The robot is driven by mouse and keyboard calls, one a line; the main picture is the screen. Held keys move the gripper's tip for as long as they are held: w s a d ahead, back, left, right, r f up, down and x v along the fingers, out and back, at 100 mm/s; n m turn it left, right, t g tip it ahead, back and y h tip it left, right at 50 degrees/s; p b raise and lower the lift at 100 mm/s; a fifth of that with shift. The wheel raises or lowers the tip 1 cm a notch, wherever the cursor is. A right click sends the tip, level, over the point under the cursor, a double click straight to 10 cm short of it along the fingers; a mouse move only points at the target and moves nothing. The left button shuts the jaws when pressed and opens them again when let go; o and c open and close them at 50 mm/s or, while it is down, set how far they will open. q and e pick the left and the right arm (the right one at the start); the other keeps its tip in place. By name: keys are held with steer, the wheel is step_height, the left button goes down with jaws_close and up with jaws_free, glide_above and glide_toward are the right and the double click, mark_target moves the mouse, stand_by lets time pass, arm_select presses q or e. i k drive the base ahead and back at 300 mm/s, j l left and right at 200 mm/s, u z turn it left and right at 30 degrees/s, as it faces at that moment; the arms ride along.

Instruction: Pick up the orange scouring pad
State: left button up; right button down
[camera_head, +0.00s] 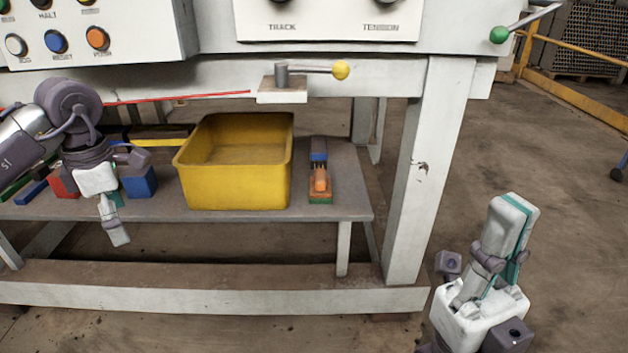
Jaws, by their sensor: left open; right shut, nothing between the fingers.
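An orange piece (320,184), which looks like the orange scouring pad, lies on the low grey shelf (250,215), right of the yellow bin. It seems to rest on a flat orange and green piece, and a blue piece lies directly behind it; exact contacts are too small to tell. My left gripper (114,215) is open and empty, pointing down in front of the shelf's left part, well left of the orange piece and with the bin between them. My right gripper (511,222) is shut and empty, pointing up at the lower right, beyond the white machine leg.
The yellow bin (234,197) stands on the shelf. A blue block (138,182) and a red block (64,184) lie behind my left gripper. A yellow-knobbed lever (340,70) juts out above the bin.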

mark_target(320, 191)
steer(key=i+j, duration=0.1)
steer(key=i, duration=0.45)
steer(key=i+j+z, duration=0.1)
steer(key=z, duration=0.25)
steer(key=l+z, duration=0.15)
steer(key=z, duration=0.2)
steer(key=l+z, duration=0.2)
steer(key=z, duration=0.15)
